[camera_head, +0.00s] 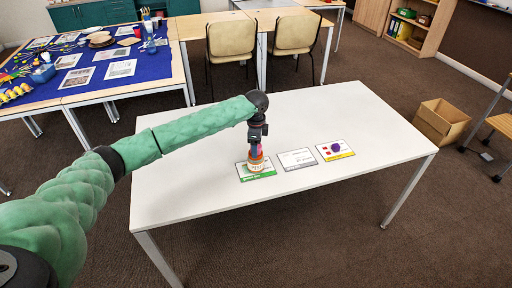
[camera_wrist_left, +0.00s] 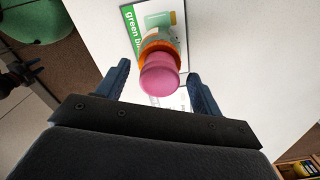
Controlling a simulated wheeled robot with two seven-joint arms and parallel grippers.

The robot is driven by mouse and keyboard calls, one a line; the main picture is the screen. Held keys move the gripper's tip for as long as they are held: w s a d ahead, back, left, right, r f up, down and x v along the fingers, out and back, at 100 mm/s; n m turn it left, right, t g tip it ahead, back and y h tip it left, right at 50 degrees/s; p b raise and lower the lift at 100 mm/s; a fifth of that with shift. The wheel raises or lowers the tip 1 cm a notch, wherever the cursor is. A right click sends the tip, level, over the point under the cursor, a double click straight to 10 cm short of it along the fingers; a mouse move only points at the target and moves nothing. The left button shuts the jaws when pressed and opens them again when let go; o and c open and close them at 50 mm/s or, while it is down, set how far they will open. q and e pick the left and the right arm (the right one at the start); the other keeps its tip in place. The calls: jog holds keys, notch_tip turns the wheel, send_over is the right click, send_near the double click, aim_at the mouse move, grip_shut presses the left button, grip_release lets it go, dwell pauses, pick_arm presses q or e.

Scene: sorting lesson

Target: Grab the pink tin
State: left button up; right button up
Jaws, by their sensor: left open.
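The pink tin (camera_wrist_left: 160,76) is round and sits on top of a short stack, above an orange piece (camera_wrist_left: 158,46). In the head view the stack stands on the green-edged card (camera_head: 262,175) on the white table, with a pale piece (camera_head: 256,166) at its bottom. My left gripper (camera_wrist_left: 159,70) is open and points down over the stack, with one finger on each side of the pink tin and gaps visible beside it. In the head view the left gripper (camera_head: 256,147) partly hides the tin. My right gripper is in neither view.
A grey-white card (camera_head: 297,159) and a card with red and purple shapes (camera_head: 335,150) lie in a row to the right. The rest of the white table (camera_head: 340,108) is clear. A cardboard box (camera_head: 440,123) stands on the floor at right.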

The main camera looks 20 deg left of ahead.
pick_arm(q)
jog(key=shift+f, duration=0.35)
jog(key=c, duration=1.1)
jog(key=shift+o, duration=0.2)
